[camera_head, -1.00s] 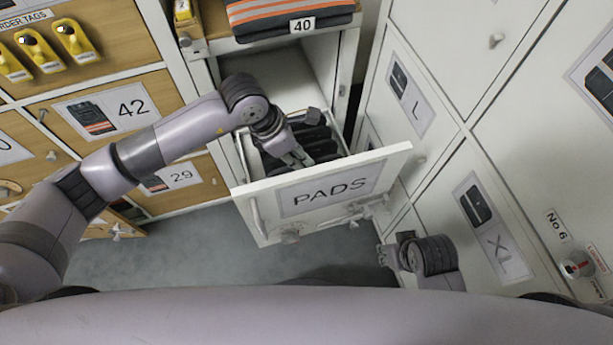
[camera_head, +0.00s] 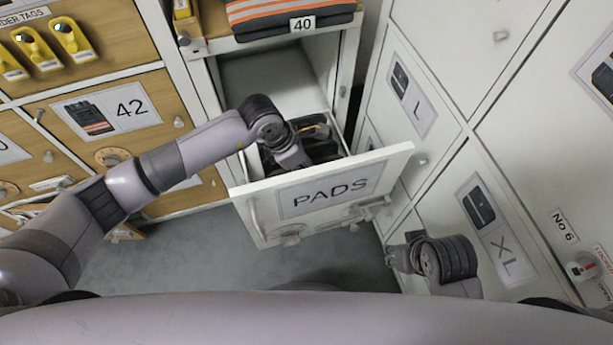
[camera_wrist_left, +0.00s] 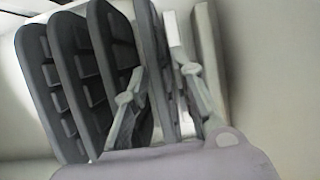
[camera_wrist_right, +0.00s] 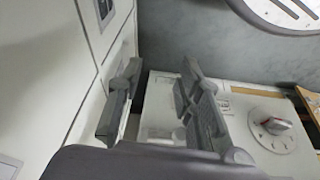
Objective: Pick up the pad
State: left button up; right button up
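Several dark ribbed pads (camera_wrist_left: 70,75) stand on edge in a row inside the open drawer marked PADS (camera_head: 240,195). The rightmost pad (camera_wrist_left: 153,55) in the left wrist view lies between the two fingers of my left gripper (camera_wrist_left: 165,95). The fingers are apart, and I cannot see them pressing on it. In the head view my left gripper reaches down into the drawer and hides part of the pads (camera_head: 320,150). My right gripper (camera_head: 392,257) is below and right of the drawer; the right wrist view shows its fingers (camera_wrist_right: 160,105) apart and empty.
White lockers marked L (camera_head: 417,112) and XL (camera_head: 503,250) stand close on the right. Wooden drawers, one marked 42 (camera_head: 128,110), stand on the left. A shelf marked 40 (camera_head: 303,24) holds folded clothing above the open drawer. Grey floor (camera_head: 165,260) is clear below.

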pick_arm(q)
jog(key=shift+f, duration=0.1)
pick_arm(e)
jog(key=shift+r, duration=0.4)
jog(key=shift+s+r, duration=0.2)
pick_arm(q)
jog(key=shift+f, duration=0.1)
pick_arm(e)
jog(key=shift+s, duration=0.1)
jog(key=shift+r, duration=0.3)
dwell(0.3)
pick_arm(q)
jog(key=c, duration=0.5)
grip_shut()
pick_arm(e)
jog(key=shift+w+d, duration=0.1)
jog(key=shift+w, duration=0.1)
